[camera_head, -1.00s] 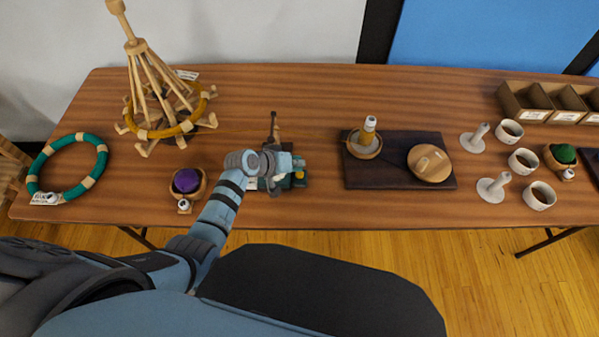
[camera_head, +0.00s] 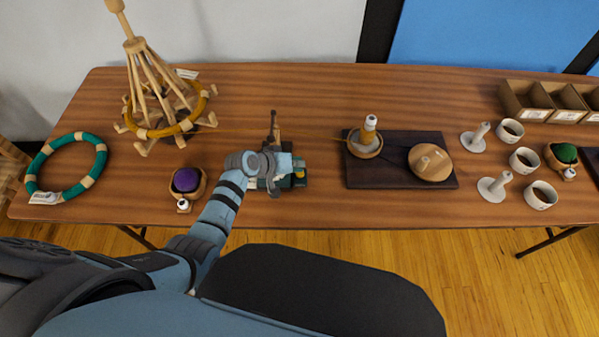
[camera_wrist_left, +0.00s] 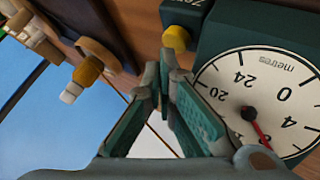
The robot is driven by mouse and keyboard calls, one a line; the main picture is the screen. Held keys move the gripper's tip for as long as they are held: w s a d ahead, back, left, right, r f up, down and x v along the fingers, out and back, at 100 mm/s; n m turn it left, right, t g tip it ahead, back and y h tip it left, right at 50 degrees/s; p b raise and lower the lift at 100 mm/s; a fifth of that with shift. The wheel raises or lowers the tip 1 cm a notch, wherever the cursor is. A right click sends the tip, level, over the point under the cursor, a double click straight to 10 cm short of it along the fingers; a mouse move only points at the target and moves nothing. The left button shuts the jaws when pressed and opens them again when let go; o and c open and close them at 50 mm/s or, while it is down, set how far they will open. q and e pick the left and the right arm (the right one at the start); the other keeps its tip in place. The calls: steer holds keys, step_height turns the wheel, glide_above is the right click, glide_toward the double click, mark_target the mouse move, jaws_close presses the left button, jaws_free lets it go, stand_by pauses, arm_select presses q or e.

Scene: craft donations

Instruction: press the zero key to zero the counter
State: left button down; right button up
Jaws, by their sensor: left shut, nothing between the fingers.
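The counter is a dark green box (camera_head: 299,181) at the table's front edge, partly hidden by my left gripper (camera_head: 272,168) in the head view. In the left wrist view its white dial (camera_wrist_left: 228,72) reads "metres". Its red needle (camera_wrist_left: 259,132) points to the lower right in the picture, past the 4 and away from the 0. The round yellow key (camera_wrist_left: 177,38) sticks out beside the dial. My left gripper (camera_wrist_left: 168,66) is shut and empty, its tips close to the yellow key; I cannot tell whether they touch.
A purple pincushion (camera_head: 187,180) and a green hoop (camera_head: 95,173) lie to the left. A wooden yarn swift (camera_head: 138,47) stands behind. A dark board (camera_head: 376,176) with a spool (camera_head: 368,127) and wooden disc (camera_head: 430,163) is to the right, with white cups (camera_head: 523,160) beyond.

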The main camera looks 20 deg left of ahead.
arm_select(q)
steer(key=shift+s+f+b, duration=0.35)
steer(key=shift+f+b, duration=0.15)
steer(key=shift+f, duration=0.35)
stand_by(1.1)
steer(key=shift+r, duration=0.1)
steer(key=shift+w+a+r+p, duration=0.15)
steer(key=shift+w+r+p, duration=0.15)
steer(key=shift+r+p, duration=0.5)
steer(key=shift+a+r, duration=0.1)
steer(key=shift+a, duration=0.05)
step_height(320, 180, up, 5)
steer(key=p, duration=0.5)
steer(key=shift+w+r, duration=0.1)
stand_by(0.3)
